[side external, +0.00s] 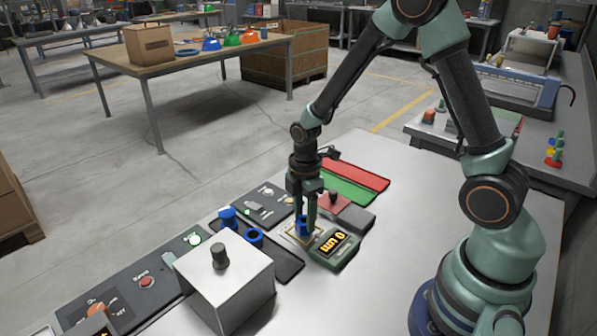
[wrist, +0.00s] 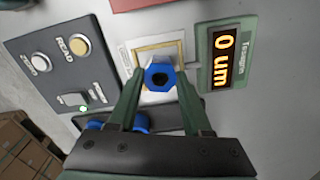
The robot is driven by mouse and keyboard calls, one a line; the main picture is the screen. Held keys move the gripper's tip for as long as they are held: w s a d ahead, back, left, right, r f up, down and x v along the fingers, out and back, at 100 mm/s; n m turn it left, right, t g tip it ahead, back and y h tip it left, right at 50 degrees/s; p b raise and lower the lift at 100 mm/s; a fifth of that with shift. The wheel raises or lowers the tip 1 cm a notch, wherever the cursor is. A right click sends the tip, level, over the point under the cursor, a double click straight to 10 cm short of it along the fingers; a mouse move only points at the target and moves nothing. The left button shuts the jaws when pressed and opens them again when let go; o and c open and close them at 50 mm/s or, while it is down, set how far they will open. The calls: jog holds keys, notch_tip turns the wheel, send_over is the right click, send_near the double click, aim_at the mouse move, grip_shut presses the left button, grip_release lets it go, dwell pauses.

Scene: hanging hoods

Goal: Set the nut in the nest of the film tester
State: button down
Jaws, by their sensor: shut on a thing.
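The blue nut (wrist: 160,77), six-sided with a dark hole, is between the fingertips of my gripper (wrist: 160,88), which is shut on it. In the side external view the nut (side external: 301,227) sits low under my gripper (side external: 304,212), beside the film tester (side external: 334,246). The tester is green with a lit "0 um" display (wrist: 225,60). Its nest, a yellow-framed square (wrist: 159,46), shows just beyond the nut in the wrist view; the nut overlaps the near side of it. I cannot tell whether the nut touches the surface.
More blue parts (side external: 254,237) stand on a dark mat (side external: 287,266) left of the tester. A panel with ZERO and READ buttons (wrist: 79,46) lies beside it. A grey box with a black knob (side external: 225,285) stands in front. Red and green mats (side external: 350,187) lie behind.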

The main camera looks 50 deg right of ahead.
jog(key=shift+f, duration=0.3)
grip_release()
dwell(0.3)
notch_tip(320, 180, up, 7)
dwell(1.2)
jog(key=s+r+m+t, duration=0.2)
jog(key=s+r+m, duration=0.2)
jog(key=r+m, duration=0.3)
jog(key=s+a+r+m+t, duration=0.1)
jog(key=s+r+m+t, duration=0.2)
jog(key=r+m, duration=0.4)
notch_tip(320, 180, up, 2)
jog(key=shift+s+a+m+t, duration=0.3)
jog(key=shift+s+m, duration=0.1)
jog(key=shift+s, duration=0.35)
